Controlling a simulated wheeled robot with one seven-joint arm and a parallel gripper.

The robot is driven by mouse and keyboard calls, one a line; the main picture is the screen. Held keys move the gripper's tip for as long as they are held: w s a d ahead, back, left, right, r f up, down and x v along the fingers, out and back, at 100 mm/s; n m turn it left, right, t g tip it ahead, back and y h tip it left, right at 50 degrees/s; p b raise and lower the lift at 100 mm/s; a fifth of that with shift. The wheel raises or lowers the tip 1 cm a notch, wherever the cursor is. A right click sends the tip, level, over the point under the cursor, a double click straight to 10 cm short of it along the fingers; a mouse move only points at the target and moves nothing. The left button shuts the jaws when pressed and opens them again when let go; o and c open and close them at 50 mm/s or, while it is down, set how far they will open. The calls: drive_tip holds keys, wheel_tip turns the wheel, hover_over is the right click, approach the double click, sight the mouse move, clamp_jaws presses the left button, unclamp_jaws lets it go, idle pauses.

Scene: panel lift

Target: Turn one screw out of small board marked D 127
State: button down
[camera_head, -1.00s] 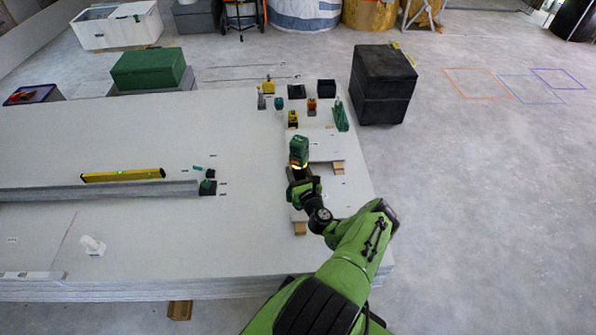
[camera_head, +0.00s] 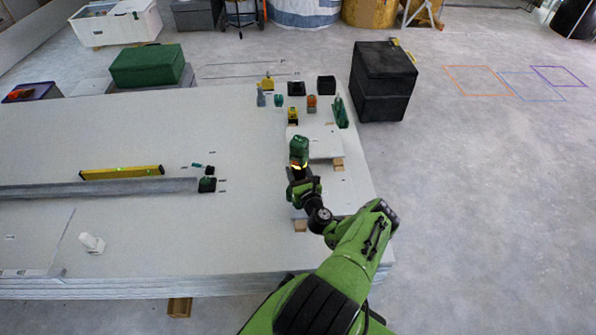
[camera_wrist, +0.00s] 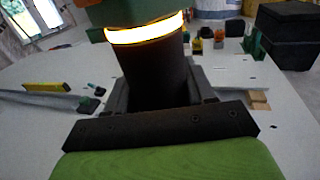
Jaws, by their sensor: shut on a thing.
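My gripper (camera_head: 299,185) is shut on a green cordless screwdriver (camera_head: 299,149) and holds it upright over the small boards. In the wrist view the tool's dark handle (camera_wrist: 155,75) stands between the jaws, with a glowing band near its top. One small board (camera_head: 325,149) lies behind the tool on wooden blocks. Another small board (camera_head: 340,194) lies nearer me, partly hidden by my arm, with a wooden block (camera_head: 300,225) under its edge. The markings and any screws are too small to read, and the tool's tip is hidden.
Several small tools and boxes, among them a yellow-black one (camera_head: 293,115) and an orange one (camera_head: 311,103), stand at the far end of the panel stack (camera_head: 120,235). A yellow level (camera_head: 122,172) lies left. A black box (camera_head: 383,82) stands on the floor right of the stack.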

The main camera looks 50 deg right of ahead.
drive_tip(key=shift+a+f, duration=0.1)
drive_tip(key=shift+f, duration=0.85)
idle(2.1)
idle(0.6)
drive_tip(key=shift+r+p, duration=1.85)
drive_tip(key=shift+r, duration=0.65)
